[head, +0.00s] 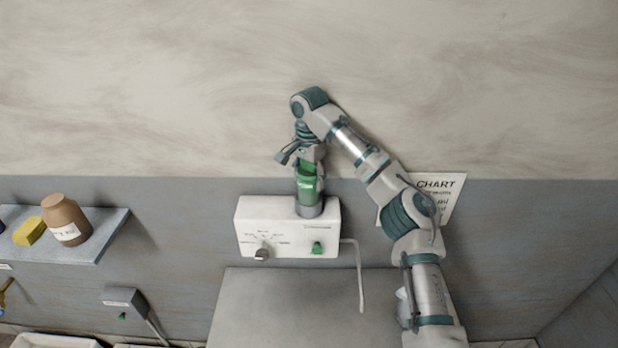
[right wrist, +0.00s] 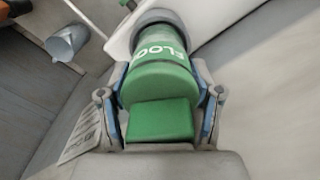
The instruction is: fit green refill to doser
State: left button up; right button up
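The doser (head: 285,236) is a white box on the wall with a dial (head: 262,254), a green button (head: 317,248) and a grey round socket (head: 309,211) on top. The green refill (head: 310,186) stands upright at this socket, its lower end inside or against the grey ring; how deep it sits I cannot tell. My right gripper (head: 305,160) is above the doser at the refill's upper end. In the right wrist view its blue-padded fingers (right wrist: 163,98) lie against both sides of the refill (right wrist: 161,82), shut on it. My left gripper is out of view.
A grey shelf (head: 95,245) at the left bears a brown bottle (head: 63,215) and a yellow block (head: 29,231). A bent pipe (head: 359,280) comes off the doser's right side. A chart (head: 449,192) hangs behind my right arm. A grey panel (head: 290,305) lies below the doser.

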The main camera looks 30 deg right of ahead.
jog(key=o, duration=0.3)
jog(key=shift+r, duration=0.1)
notch_tip(320, 180, up, 5)
jog(key=shift+d+r, duration=0.1)
jog(key=shift+r, duration=0.05)
jog(key=shift+w+r, duration=0.1)
jog(key=shift+r, duration=0.9)
jog(key=shift+f, duration=0.1)
